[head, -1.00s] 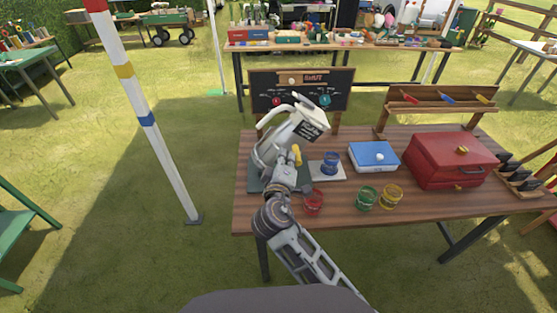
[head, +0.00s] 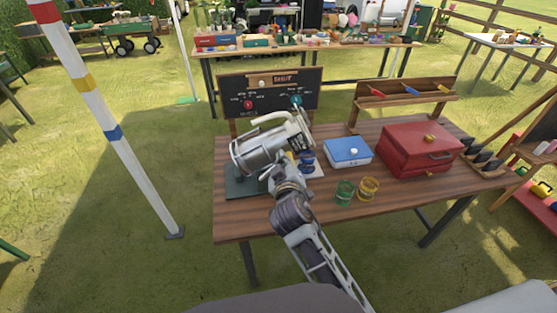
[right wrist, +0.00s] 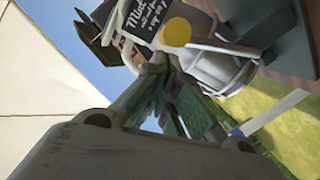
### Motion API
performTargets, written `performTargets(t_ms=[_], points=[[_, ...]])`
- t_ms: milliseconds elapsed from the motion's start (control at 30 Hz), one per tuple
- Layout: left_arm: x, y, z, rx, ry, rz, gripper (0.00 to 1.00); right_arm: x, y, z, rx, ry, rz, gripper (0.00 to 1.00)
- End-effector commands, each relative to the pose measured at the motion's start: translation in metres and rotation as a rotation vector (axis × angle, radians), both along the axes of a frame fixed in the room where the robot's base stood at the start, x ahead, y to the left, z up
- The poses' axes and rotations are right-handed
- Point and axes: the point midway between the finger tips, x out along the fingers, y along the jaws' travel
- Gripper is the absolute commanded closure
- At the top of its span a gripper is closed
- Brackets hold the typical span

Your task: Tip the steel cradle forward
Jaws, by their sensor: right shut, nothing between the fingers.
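The steel cradle with its pale grey jug-like vessel (head: 262,150) sits over a dark green base (head: 243,182) at the left end of the wooden table. The vessel lies tilted, its handle on top and its right end slightly higher. In the right wrist view, grey metal (right wrist: 218,68), a yellow knob (right wrist: 176,32) and a black label reading "Mint" (right wrist: 150,14) show close up. My right gripper (head: 288,168) is at the vessel's near right side; its fingers (right wrist: 182,108) are shut and empty. Whether they touch the cradle is unclear. My left gripper is out of view.
A blue jar (head: 307,161) stands right of my gripper, partly hidden. A chalkboard (head: 268,94) is behind. The table's front middle has some bare room.

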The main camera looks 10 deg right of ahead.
Motion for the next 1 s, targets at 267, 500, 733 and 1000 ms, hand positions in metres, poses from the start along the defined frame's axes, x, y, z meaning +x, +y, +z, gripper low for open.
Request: performTargets(t_ms=[267,500,733,1000], points=[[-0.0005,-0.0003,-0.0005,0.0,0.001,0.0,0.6,0.0,-0.0075,-0.0033,0.056,-0.001,0.0,1.0],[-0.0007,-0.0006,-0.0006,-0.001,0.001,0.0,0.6,0.0,-0.0089,-0.0047,0.064,0.0,-0.001,1.0],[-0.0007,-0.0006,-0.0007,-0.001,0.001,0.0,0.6,-0.0001,-0.0092,-0.0057,0.063,0.002,-0.002,1.0],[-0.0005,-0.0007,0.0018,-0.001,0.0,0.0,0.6,0.001,-0.0096,-0.0042,0.062,0.005,-0.002,1.0]])
